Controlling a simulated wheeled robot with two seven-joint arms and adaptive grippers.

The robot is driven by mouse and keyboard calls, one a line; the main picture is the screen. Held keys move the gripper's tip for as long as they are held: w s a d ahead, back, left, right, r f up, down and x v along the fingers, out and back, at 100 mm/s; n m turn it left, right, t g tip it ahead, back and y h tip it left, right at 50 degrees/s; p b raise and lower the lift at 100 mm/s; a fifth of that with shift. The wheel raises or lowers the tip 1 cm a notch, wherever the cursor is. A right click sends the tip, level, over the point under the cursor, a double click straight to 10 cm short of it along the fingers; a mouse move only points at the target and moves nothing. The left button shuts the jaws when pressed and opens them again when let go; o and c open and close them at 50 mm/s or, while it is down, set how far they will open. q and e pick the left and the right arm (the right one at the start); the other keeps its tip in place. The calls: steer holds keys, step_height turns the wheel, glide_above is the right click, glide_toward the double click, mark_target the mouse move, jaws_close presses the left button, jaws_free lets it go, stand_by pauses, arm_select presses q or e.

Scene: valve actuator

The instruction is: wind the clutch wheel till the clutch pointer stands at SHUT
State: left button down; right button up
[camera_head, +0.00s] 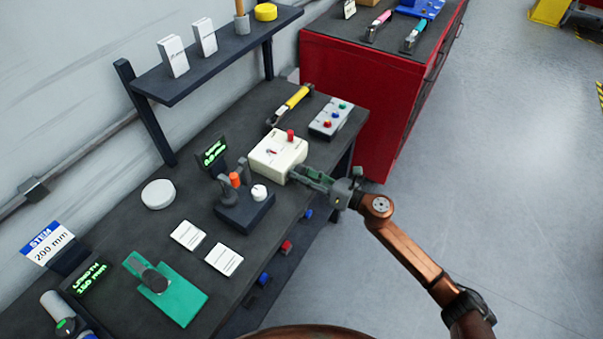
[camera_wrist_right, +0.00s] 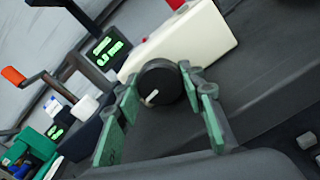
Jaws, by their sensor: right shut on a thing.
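The clutch wheel is a black round knob with a white mark (camera_wrist_right: 158,84), on the side of a cream box (camera_head: 286,146). In the right wrist view the box (camera_wrist_right: 190,48) is behind the wheel. The box's top has a small dial with a red clutch pointer (camera_head: 271,152); its lettering is too small to read. My right gripper (camera_head: 302,175) is at the box's right side; in the wrist view its green-padded fingers (camera_wrist_right: 160,88) are on either side of the wheel, shut on it. My left gripper is not in view.
A red knob (camera_head: 290,134) stands on the box. A dark device with an orange-tipped lever (camera_head: 234,180) and a white knob is left of it. A button panel (camera_head: 331,118) and a yellow-handled tool (camera_head: 293,101) lie behind. Free floor is at right.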

steer(key=o, duration=1.2)
steer(key=shift+c, duration=0.2)
steer(key=v, duration=1.2)
steer(key=shift+d, duration=0.1)
